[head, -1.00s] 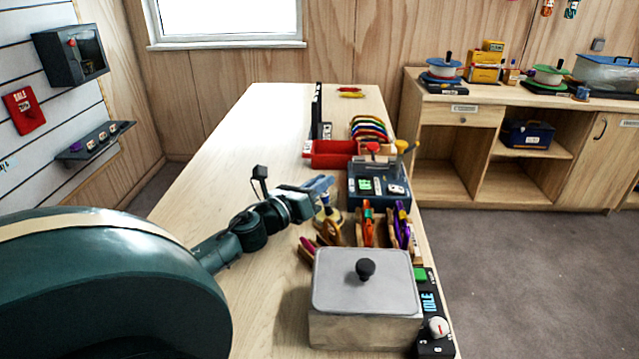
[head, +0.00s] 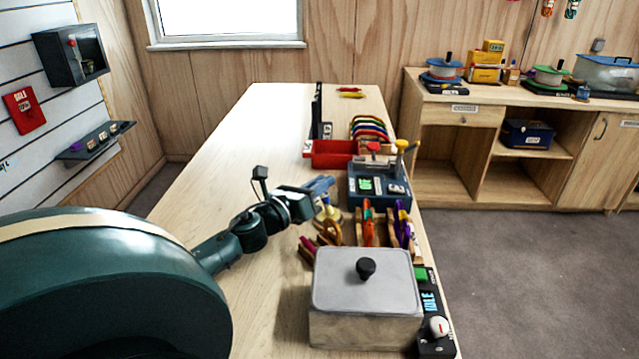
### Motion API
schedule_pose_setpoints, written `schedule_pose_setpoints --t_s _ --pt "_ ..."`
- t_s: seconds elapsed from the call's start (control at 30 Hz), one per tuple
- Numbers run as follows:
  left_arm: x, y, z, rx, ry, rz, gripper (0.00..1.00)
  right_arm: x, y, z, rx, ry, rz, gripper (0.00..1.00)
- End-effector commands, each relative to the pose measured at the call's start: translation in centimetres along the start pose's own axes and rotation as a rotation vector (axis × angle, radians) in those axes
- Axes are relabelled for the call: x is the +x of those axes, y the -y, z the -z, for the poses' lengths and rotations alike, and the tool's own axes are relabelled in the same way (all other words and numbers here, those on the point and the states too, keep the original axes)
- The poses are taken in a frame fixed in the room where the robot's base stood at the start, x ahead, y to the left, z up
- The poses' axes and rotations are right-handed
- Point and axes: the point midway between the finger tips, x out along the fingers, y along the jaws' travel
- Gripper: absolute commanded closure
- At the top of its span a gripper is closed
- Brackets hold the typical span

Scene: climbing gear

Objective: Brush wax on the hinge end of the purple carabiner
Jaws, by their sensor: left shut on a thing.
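The purple carabiner (head: 402,214) stands in a wooden rack on the right side of the bench, next to an orange one (head: 367,222). My left gripper (head: 324,188) is over the bench, left of the rack and in front of the blue device. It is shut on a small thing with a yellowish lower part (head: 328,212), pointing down. Its shape is too small to make out, so I cannot tell if it is the brush. The held thing is apart from the purple carabiner. The carabiner's hinge end cannot be made out. My right gripper is out of view.
A lidded box (head: 335,290) with a black knob stands at the front. A blue device (head: 366,196) and a red tray (head: 330,153) stand behind the rack. A control strip (head: 431,301) lies along the right edge. The bench's left half (head: 215,165) is clear.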

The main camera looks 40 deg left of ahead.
Motion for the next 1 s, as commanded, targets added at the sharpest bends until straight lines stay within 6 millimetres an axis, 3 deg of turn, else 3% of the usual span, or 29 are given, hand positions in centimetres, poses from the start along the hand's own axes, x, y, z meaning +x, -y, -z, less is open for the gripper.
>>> schedule_pose_setpoints --t_s 0.6,1.0 --pt "0.3 1.7 -4.7 0.001 -0.001 0.0 1.0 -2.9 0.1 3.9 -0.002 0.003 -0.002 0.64" --pt "0.4 2.3 -6.4 0.001 -0.001 0.0 1.0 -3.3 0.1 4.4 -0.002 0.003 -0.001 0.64"
